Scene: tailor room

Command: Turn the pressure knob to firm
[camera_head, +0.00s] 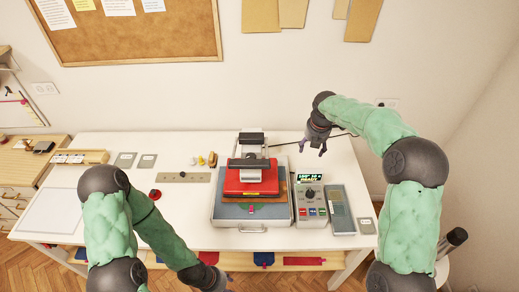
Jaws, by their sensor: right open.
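A heat press (249,185) with a red upper plate and a black lever frame stands on the white table. A grey control box (317,237) with a lit green display (309,178) stands at its right. My right gripper (317,149) is open and empty, above the table's back edge, behind the control box.
A grey slab (341,209) stands right of the control box. A metal strip (183,177), a red button (155,194) and small spools (208,159) lie left of the press. A thin dark cable (288,143) runs behind the press. The table's left middle is mostly clear.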

